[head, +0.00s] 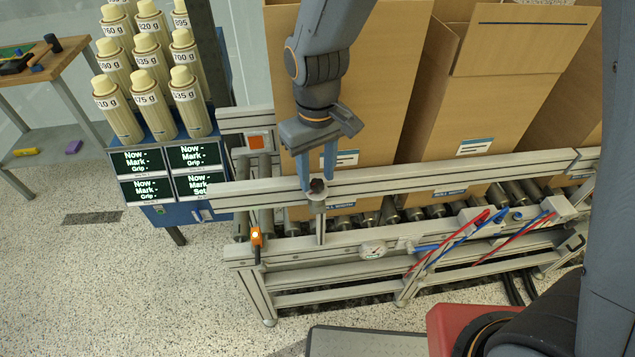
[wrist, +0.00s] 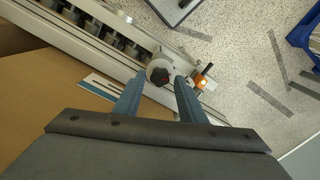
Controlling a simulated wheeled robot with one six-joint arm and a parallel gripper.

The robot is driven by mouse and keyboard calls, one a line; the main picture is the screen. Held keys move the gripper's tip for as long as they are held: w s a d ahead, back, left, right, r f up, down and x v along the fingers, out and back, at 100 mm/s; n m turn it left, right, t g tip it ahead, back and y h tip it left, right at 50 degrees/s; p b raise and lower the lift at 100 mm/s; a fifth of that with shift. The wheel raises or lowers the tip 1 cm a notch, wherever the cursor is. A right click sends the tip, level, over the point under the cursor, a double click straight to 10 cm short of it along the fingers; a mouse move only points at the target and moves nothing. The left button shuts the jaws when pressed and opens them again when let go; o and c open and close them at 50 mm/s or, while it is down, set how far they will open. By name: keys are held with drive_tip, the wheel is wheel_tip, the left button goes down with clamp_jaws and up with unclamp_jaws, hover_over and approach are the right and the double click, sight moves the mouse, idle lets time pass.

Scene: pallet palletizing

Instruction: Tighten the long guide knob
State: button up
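The long guide (head: 400,176) is a pale metal rail running along the near side of the roller conveyor, in front of the cartons. Its dark knob (head: 317,186) sits on top of a short clamp post at the rail. The knob (wrist: 160,76) also shows in the wrist view, with a pale round collar around it. My gripper (head: 317,182) points down over the knob, its blue fingers at either side. In the wrist view my gripper (wrist: 161,76) is open, with a small gap seen between the fingers and the knob. Whether the fingertips reach fully down beside it is unclear.
Tall open cartons (head: 480,105) stand on the rollers behind the rail. An orange-lit sensor (head: 256,236) is left of the post. A gauge (head: 373,250) and red and blue hoses (head: 455,243) are at the conveyor's front. Display screens (head: 167,173) and labelled cylinders (head: 150,75) stand left.

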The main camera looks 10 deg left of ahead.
drive_tip(key=shift+r+p, duration=0.35)
drive_tip(key=shift+r, duration=0.3)
drive_tip(key=shift+f, duration=0.2)
drive_tip(key=shift+f+b, duration=0.65)
drive_tip(key=shift+f, duration=0.45)
